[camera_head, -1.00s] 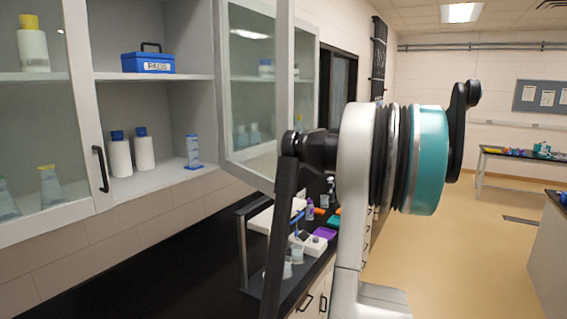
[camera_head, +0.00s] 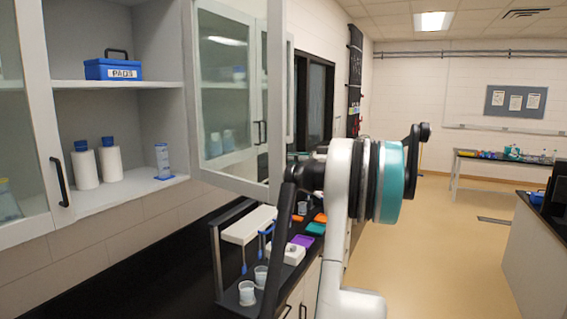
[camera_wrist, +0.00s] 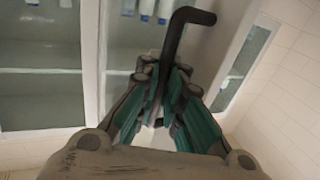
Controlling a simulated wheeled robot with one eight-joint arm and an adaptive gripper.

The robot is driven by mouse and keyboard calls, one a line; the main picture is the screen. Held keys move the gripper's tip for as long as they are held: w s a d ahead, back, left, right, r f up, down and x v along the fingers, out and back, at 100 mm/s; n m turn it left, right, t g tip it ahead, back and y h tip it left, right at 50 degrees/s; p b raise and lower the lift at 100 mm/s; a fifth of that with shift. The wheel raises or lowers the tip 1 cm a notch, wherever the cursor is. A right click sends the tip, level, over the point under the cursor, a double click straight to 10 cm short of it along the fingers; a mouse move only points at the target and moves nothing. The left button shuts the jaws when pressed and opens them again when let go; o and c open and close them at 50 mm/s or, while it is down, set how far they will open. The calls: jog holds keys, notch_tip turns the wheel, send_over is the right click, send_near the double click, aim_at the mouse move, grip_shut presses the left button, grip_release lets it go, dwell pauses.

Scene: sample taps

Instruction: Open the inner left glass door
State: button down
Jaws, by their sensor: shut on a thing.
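In the head view, a cabinet glass door (camera_head: 228,92) with a pale frame stands swung out at the right of the open shelves. My arm is in front of its outer lower corner, and my gripper is hidden there. In the wrist view, my gripper (camera_wrist: 158,122) is shut on the black bar handle (camera_wrist: 176,32) of a pale-framed door (camera_wrist: 222,55). The handle's upper end bends to the right above my fingers. Glass cabinet fronts show behind at the left.
A closed-looking glass door with a black handle (camera_head: 60,182) is at the left. A blue box (camera_head: 113,69) and white bottles (camera_head: 98,164) stand on the shelves. Below, the black counter (camera_head: 150,268) holds a pale stand (camera_head: 250,224) and small containers. The floor at right is clear.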

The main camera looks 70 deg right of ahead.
jog(key=shift+s, duration=0.1)
jog(key=c, duration=2.1)
grip_release()
jog(key=shift+o, duration=0.5)
jog(key=shift+s, duration=0.25)
jog(key=shift+w, duration=0.15)
jog(key=v, duration=1.2)
